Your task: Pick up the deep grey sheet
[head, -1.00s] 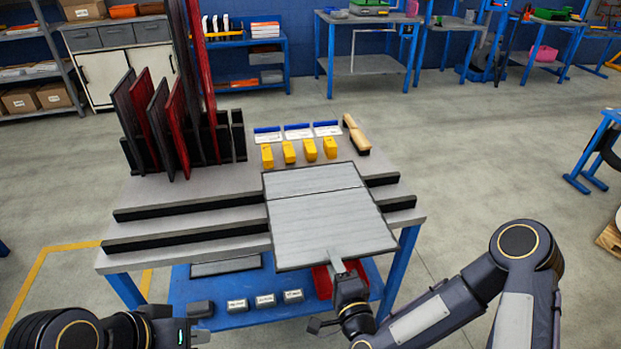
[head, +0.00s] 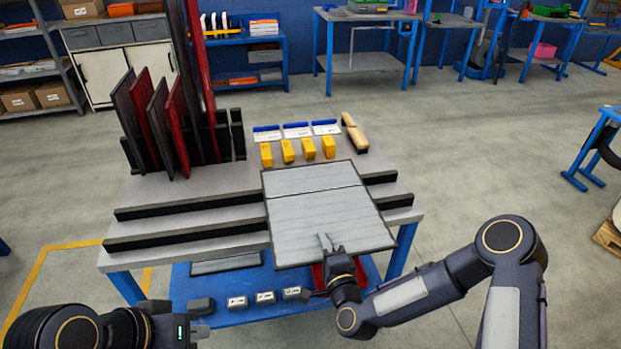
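Dark grey sheets stand on edge in a black slotted rack (head: 238,140) at the back left of the bench, between red sheets (head: 177,120). One deep grey sheet (head: 125,115) is at the far left and another (head: 157,122) is closer to the middle. A light grey panel (head: 320,215) with dark edges lies flat at the bench's right. My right gripper (head: 325,241) is over the panel's near edge; contact and finger opening are unclear. My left gripper (head: 203,332) is low at the front left, away from the sheets; its opening is unclear.
Black rails (head: 185,237) cross the bench front. Yellow blocks (head: 287,151), blue-and-white scrapers (head: 297,131) and a wooden-handled brush (head: 355,132) lie behind the panel. Labelled blocks (head: 265,298) and a red item sit on the blue lower shelf (head: 225,318).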

